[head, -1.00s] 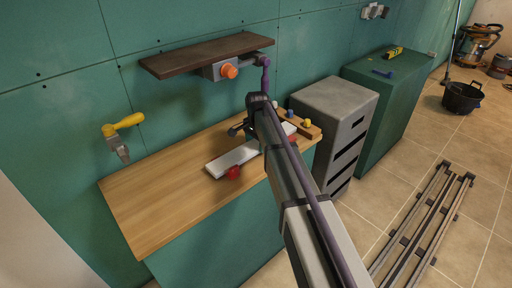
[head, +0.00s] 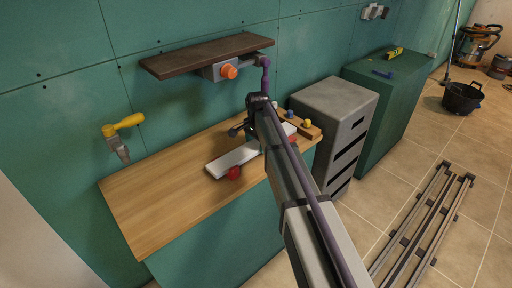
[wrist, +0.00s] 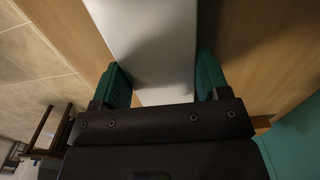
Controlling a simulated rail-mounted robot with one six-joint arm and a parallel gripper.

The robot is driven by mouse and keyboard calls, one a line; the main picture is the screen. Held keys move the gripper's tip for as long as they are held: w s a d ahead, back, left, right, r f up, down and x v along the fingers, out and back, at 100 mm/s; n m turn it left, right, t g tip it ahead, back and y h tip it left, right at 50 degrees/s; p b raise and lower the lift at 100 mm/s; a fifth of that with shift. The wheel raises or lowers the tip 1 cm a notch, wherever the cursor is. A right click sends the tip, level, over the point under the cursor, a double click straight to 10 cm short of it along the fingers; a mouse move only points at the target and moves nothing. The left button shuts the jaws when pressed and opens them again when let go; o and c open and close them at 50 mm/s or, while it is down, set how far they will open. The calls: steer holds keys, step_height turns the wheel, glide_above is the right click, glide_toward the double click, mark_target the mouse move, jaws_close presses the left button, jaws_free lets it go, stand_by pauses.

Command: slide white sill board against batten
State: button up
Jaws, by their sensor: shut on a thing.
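The white sill board (head: 232,159) lies on the wooden worktop (head: 150,190), running from lower left to upper right. My arm covers its middle in the head view. In the wrist view the board (wrist: 150,28) runs between the two green finger pads of my gripper (wrist: 163,78), which is shut on it across its width. A brown wooden strip, seemingly the batten (head: 313,132), lies at the worktop's right end, with small coloured knobs beside or on it. The board's right end is close to it; whether they touch I cannot tell.
A dark shelf (head: 205,55) juts from the green wall above the worktop. A grey drawer cabinet (head: 335,115) stands to the right. The worktop's left part is clear.

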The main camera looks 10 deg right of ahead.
steer(key=shift+w+d, duration=0.1)
steer(key=shift+w+d, duration=0.15)
steer(key=shift+d, duration=0.1)
stand_by(0.3)
steer(key=o, duration=1.3)
step_height(320, 180, up, 11)
steer(key=p, duration=1)
steer(key=shift+f+p, duration=0.1)
steer(key=shift+p, duration=0.3)
